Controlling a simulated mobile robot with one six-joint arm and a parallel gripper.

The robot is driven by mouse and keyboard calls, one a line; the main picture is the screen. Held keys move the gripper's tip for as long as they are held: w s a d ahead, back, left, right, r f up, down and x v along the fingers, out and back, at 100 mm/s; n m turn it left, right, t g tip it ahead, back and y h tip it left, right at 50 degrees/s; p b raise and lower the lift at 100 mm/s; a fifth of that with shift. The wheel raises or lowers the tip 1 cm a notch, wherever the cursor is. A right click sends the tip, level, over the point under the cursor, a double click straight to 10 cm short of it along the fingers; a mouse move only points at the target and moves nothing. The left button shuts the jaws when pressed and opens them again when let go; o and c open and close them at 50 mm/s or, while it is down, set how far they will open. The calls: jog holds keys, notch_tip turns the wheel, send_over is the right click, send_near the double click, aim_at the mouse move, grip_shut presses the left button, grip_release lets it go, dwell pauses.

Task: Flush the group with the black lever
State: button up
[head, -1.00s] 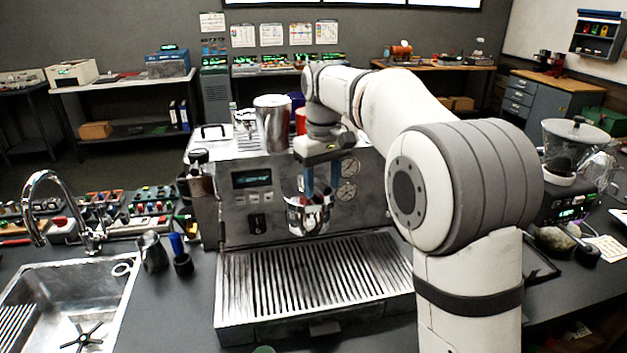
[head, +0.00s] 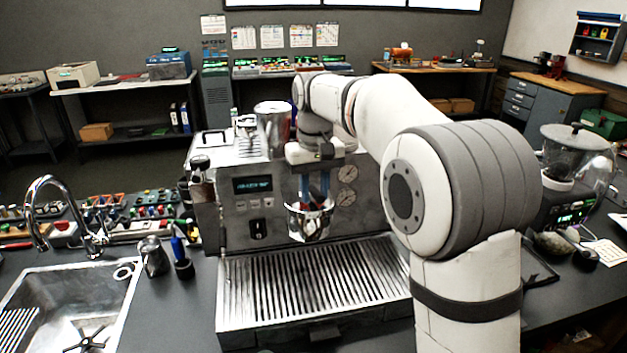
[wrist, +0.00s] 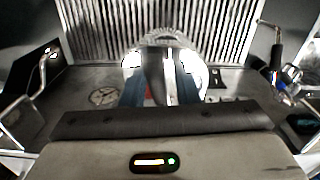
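The espresso machine (head: 232,222) stands in the middle of the counter, with a small display and a black switch (head: 258,230) on its front panel. The round metal group (head: 310,224) hangs over the drip tray (head: 320,282). My gripper (head: 315,194) points down at the group; its two blue fingers are apart. In the wrist view the fingers (wrist: 160,82) frame a dark upright piece, perhaps the black lever, with the bright metal group just beyond. I cannot tell whether the fingers touch it.
A metal cup (head: 273,130) stands on top of the machine, close to my wrist. A steel pitcher (head: 153,256) and a blue-handled brush (head: 180,255) stand left of the machine near the sink (head: 60,310).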

jog(key=shift+s+a+r+m+p, duration=0.15)
jog(key=shift+a+m+p, duration=0.3)
jog(key=shift+m, duration=0.25)
jog(key=shift+s+a+f+m+p, duration=0.15)
jog(key=shift+a+m+p, duration=0.25)
jog(key=shift+m, duration=0.3)
jog(key=shift+a+m+p, duration=0.85)
jog(key=shift+a+m, duration=0.35)
jog(key=shift+m, duration=0.5)
dwell(0.3)
jog(key=shift+d+n, duration=0.55)
jog(key=shift+n, duration=0.25)
jog(key=shift+d+n+p, duration=0.45)
jog(key=shift+d+n, duration=0.7)
jog(key=shift+n, duration=0.45)
jog(key=shift+w+d+n+p, duration=0.35)
jog(key=shift+d+n, duration=0.3)
jog(key=shift+n, duration=0.4)
jog(key=shift+w+d+n+p, duration=0.3)
jog(key=shift+d+n, duration=0.35)
jog(key=shift+n, duration=0.4)
jog(key=o, duration=0.4)
